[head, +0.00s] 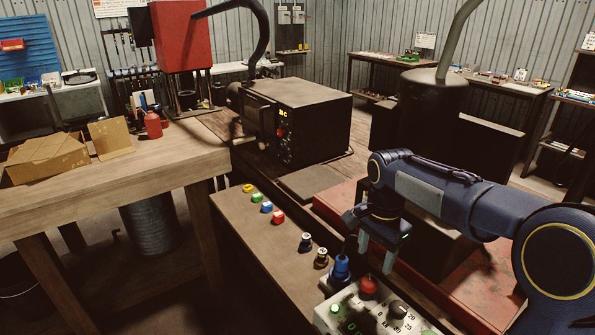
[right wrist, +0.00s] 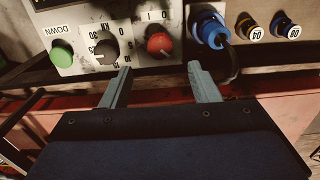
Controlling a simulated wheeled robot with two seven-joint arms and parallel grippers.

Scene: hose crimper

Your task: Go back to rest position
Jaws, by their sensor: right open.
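My right gripper (head: 376,254) is open and empty, above the row of controls on the bench edge. It also shows in the right wrist view (right wrist: 159,70), its two grey fingers apart with nothing between them. Beyond the fingers is a pale control panel (right wrist: 130,62) with a green button (right wrist: 62,53), a black dial (right wrist: 106,52) and a red knob (right wrist: 159,43). The red knob also shows in the head view (head: 369,287), just below the gripper. A blue plug (right wrist: 210,28) with a dark cable sits beside the panel. My left gripper is not in view.
A black machine box (head: 305,120) with a lit display stands on the bench. Several coloured fittings (head: 266,207) line the bench edge. A wooden table (head: 120,185) at left holds an open cardboard box (head: 48,158) and a red bottle (head: 153,125). A red surface (head: 460,295) lies under my right arm.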

